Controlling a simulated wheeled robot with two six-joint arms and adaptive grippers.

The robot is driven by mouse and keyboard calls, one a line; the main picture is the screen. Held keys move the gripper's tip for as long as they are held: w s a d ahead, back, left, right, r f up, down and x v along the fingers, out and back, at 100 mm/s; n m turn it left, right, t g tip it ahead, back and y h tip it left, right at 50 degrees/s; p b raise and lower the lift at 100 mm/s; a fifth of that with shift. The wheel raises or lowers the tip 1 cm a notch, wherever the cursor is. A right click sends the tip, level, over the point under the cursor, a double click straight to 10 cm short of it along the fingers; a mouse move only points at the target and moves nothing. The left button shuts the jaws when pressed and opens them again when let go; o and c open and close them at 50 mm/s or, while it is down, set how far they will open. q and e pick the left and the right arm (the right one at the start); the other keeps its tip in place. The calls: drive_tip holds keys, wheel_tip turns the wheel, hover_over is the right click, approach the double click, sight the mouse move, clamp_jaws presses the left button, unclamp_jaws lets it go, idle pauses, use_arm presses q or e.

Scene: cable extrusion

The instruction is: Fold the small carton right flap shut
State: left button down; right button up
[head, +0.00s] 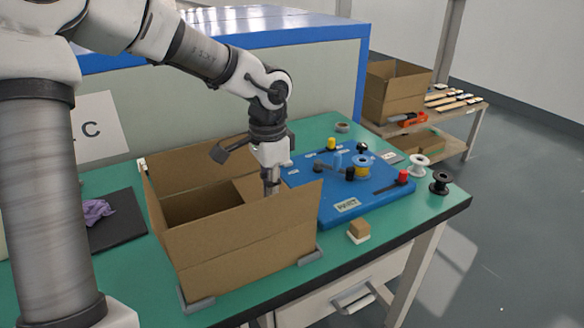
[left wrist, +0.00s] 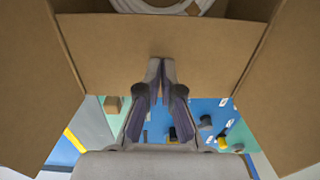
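The brown carton (head: 225,250) stands open on the green table in the head view. Its upright front flap (head: 300,203) partly hides the right side. In the left wrist view the right flap (left wrist: 110,50) lies splayed outward across the top, between two side flaps (left wrist: 270,90). A white cable coil (left wrist: 165,7) shows inside the carton beyond it. My left gripper (head: 269,188) points down at the carton's right side. Its fingers (left wrist: 161,65) are together and overlap the right flap in the wrist view; contact cannot be told. My right gripper is not in view.
A blue board (head: 350,200) with spools and pegs lies right of the carton. A small tan-and-white block (head: 358,231) sits near the front edge. Black and white spools (head: 439,182) stand at right. A dark mat (head: 115,222) with purple cloth lies left.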

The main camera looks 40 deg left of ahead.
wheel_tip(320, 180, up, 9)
drive_tip(key=p, duration=0.9)
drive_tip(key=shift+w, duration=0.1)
